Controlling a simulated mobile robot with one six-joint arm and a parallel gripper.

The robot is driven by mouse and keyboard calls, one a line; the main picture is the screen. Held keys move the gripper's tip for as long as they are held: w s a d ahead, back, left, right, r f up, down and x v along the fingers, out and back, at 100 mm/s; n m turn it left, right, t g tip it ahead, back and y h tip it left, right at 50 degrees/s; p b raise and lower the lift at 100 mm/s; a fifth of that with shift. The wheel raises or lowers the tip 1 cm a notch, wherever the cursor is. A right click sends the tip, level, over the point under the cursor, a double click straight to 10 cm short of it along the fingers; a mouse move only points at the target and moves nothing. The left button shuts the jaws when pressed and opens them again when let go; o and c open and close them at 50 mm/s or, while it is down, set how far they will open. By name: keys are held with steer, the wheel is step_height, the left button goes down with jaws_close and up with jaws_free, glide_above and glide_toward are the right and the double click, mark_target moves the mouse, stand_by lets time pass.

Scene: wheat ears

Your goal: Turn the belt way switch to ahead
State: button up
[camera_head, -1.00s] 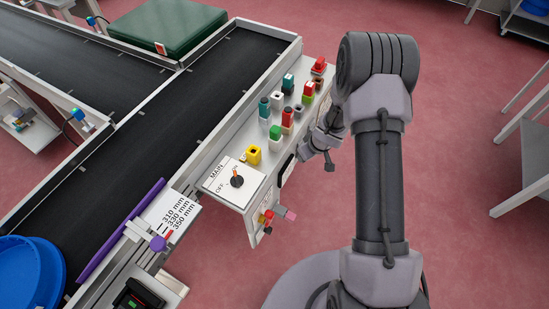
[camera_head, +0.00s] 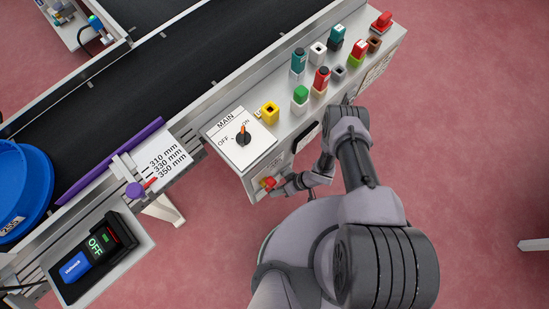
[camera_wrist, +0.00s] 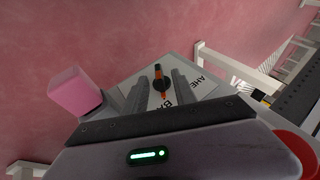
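The belt way switch (camera_wrist: 160,80) shows in the wrist view as a black knob with an orange mark, on a white plate with partly hidden labels reading "AHE" and "BA". The orange mark points up in that picture, and I cannot tell which setting it is on. My gripper (camera_wrist: 161,98) is open, its two grey fingers apart with the knob showing between and beyond their tips. Whether they touch it I cannot tell. In the head view my gripper (camera_head: 281,188) is at the front face of the control box, and the belt way switch is hidden there.
The box top carries the MAIN switch (camera_head: 243,139), a yellow button (camera_head: 269,113) and several coloured buttons. A red knob (camera_head: 269,183) is close to my gripper.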

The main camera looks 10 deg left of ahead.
steer(key=shift+b+x, duration=0.35)
steer(key=shift+x, duration=1.2)
jaws_close()
